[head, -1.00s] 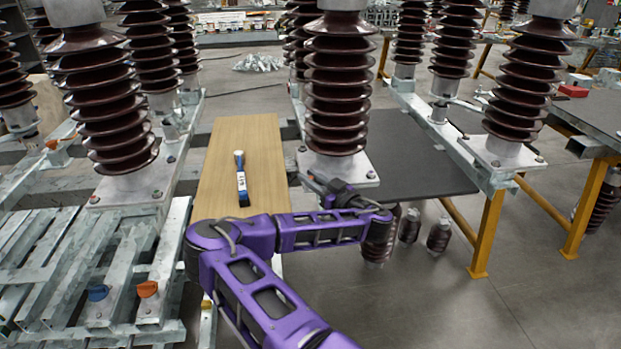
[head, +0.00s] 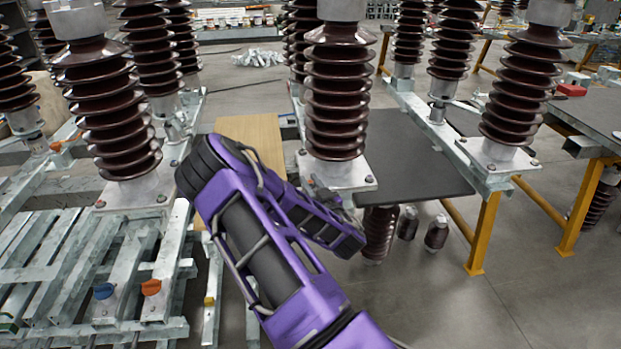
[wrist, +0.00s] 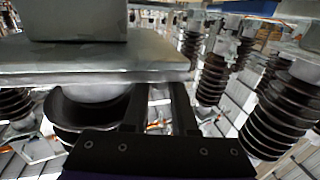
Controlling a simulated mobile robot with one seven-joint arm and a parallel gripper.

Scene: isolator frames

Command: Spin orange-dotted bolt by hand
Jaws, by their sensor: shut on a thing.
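In the head view, a brown ribbed insulator (head: 336,95) stands on a square metal base plate (head: 352,178). My purple arm crosses in front of the plate's near left side, and my gripper is hidden there. In the wrist view, my gripper (wrist: 158,92) has its two dark fingers reaching up to the underside of a metal plate (wrist: 90,62), near its edge. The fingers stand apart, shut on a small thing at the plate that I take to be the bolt. The bolt and its orange dot cannot be made out clearly.
A wooden board (head: 258,135) lies to the left of the plate, partly behind my arm. A dark tabletop (head: 420,160) is to the right. Other insulators stand close around.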

